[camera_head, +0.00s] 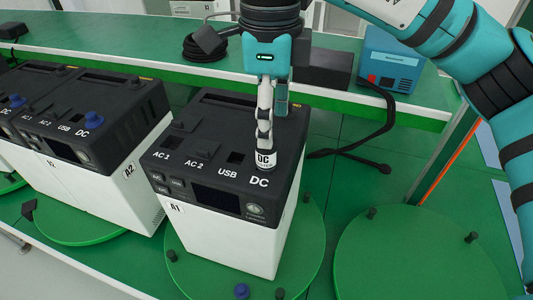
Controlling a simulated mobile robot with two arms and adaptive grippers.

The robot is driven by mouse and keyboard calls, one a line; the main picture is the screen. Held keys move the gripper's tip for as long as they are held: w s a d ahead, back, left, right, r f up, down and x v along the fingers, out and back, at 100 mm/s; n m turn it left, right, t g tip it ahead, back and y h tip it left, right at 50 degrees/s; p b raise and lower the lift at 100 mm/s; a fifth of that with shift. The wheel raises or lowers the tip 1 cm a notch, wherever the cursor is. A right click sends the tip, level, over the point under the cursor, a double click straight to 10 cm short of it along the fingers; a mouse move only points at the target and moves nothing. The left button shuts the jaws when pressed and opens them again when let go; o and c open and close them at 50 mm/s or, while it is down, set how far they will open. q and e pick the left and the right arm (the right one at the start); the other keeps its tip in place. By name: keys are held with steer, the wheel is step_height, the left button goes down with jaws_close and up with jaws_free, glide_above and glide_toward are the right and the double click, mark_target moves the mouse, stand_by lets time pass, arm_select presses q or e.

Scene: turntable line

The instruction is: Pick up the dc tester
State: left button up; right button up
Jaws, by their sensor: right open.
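The dc tester (264,160) is a small white cylinder with a black "DC" label. It stands upright at the DC spot on top of the black-and-white power unit marked A1 (220,222). My right gripper (266,143), teal with grey fingers, points straight down right above the tester. Its fingers are open, with the tips at or just over the tester's upper end; I cannot tell whether they touch it. The fingers hide part of the tester's top. My left gripper is out of view.
Unit A1 stands on a green turntable (311,254); an empty turntable (405,250) is at right. Unit A2 (100,190) stands at left with a blue knob at its DC spot. A blue box (391,62) and coiled black cable (205,48) lie on the rear bench.

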mark_target(267, 150)
steer(key=shift+s+f, duration=0.2)
steer(key=shift+f, duration=0.25)
steer(key=f+p, duration=0.1)
steer(key=f, duration=0.1)
steer(key=f+p, duration=0.1)
steer(key=f, duration=0.1)
steer(key=shift+s+a+f+p, duration=0.15)
steer(key=shift+s+f+p, duration=0.05)
steer(key=shift+p, duration=0.2)
steer(key=shift+f, duration=0.35)
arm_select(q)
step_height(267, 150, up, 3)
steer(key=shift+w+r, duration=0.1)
arm_select(e)
steer(key=shift+c, duration=0.2)
jaws_close()
